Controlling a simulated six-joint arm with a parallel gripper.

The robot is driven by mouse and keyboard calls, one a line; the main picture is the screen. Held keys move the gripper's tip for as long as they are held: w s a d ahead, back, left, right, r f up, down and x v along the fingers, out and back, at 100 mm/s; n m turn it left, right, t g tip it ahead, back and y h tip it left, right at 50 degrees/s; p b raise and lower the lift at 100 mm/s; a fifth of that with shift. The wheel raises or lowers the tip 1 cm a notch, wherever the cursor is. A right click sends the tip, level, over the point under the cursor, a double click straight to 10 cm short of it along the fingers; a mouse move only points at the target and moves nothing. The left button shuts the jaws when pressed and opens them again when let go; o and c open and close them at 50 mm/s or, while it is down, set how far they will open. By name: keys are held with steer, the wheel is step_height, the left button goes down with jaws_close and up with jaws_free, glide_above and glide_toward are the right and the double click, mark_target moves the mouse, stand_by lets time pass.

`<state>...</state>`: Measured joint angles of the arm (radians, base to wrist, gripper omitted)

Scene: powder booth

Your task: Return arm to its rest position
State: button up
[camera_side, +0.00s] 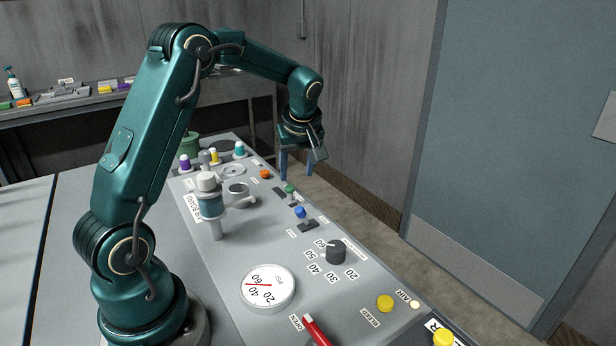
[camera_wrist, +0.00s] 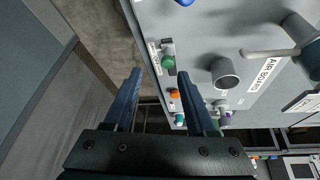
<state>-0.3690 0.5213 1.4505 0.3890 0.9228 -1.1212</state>
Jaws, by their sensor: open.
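My gripper (camera_side: 297,168) hangs at the far end of the panel, above its right edge, with its blue fingers pointing down. In the wrist view my gripper (camera_wrist: 160,74) has its two fingers well apart, with nothing held between them. The grey control panel (camera_side: 270,222) lies below and to the left of it in the side view. A green-topped switch (camera_side: 289,189) and an orange button (camera_side: 265,174) are the nearest controls. The green switch (camera_wrist: 168,60) shows between the fingertips in the wrist view, apparently below them.
A blue-topped switch (camera_side: 300,212), black dial (camera_side: 336,251), round gauge (camera_side: 267,287), red lever (camera_side: 316,330) and yellow button (camera_side: 385,303) line the panel. An upright valve body (camera_side: 209,202) stands near my arm. Open floor separates the panel from the blue door (camera_side: 510,150).

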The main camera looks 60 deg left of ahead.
steer(key=s+d+r+m+t+h, duration=0.2)
steer(key=s+d+r+m+t, duration=0.3)
steer(key=d+r, duration=0.65)
steer(key=s+d+f+m+h, duration=0.1)
steer(key=s+d+f+m, duration=0.1)
steer(key=s+d+m, duration=0.2)
steer(key=s+d+f+m+g+h, duration=0.1)
steer(key=s+d+f+m, duration=0.2)
steer(key=s, duration=0.6)
steer(key=d+m, duration=0.1)
steer(key=m, duration=0.1)
steer(key=shift+d+f+m+h, duration=0.2)
steer(key=shift+d+m+h, duration=0.1)
steer(key=shift+m, duration=0.1)
